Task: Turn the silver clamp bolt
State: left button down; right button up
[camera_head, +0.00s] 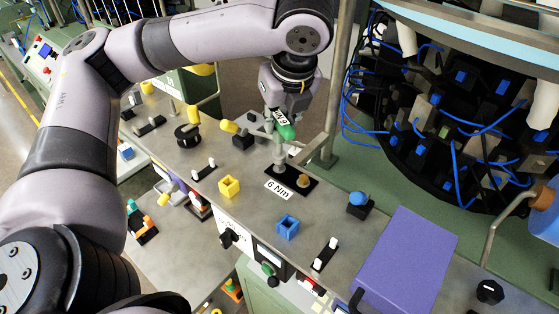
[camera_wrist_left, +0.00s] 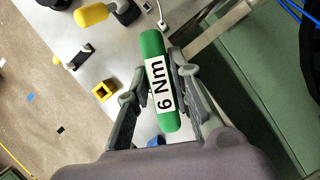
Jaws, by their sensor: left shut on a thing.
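My left gripper (camera_head: 283,104) is shut on the green torque tool (camera_head: 287,131), whose white label reads 6 Nm. In the left wrist view the green torque tool (camera_wrist_left: 152,48) lies between the two fingers (camera_wrist_left: 158,80). In the head view the tool is above a black plate (camera_head: 296,191) on the bench. A silver post (camera_head: 280,158) stands on the plate under the tool; I cannot tell whether the tool touches it, or whether it is the silver clamp bolt. A brass-coloured bolt (camera_head: 303,180) sits beside it. My right gripper is not in view.
A 6 Nm label (camera_head: 278,190) lies in front of the plate. A yellow block (camera_head: 229,186), a blue block (camera_head: 287,227) and a blue knob (camera_head: 358,204) stand nearby. A purple box (camera_head: 410,262) is at the right. The knitting machine (camera_head: 460,110) with blue cables is behind.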

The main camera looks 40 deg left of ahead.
pick_arm(q)
jog(key=shift+f, duration=0.95)
dwell(0.5)
jog(key=shift+m+p, duration=0.4)
jog(key=shift+m+t, duration=0.3)
jog(key=m+h, duration=0.1)
jog(key=m, duration=0.2)
jog(key=m+t+h, duration=0.1)
jog(key=m, duration=0.2)
jog(key=shift+m+h, duration=1)
jog(key=shift+m, duration=1)
jog(key=shift+m+h, duration=0.6)
jog(key=shift+m, duration=1.1)
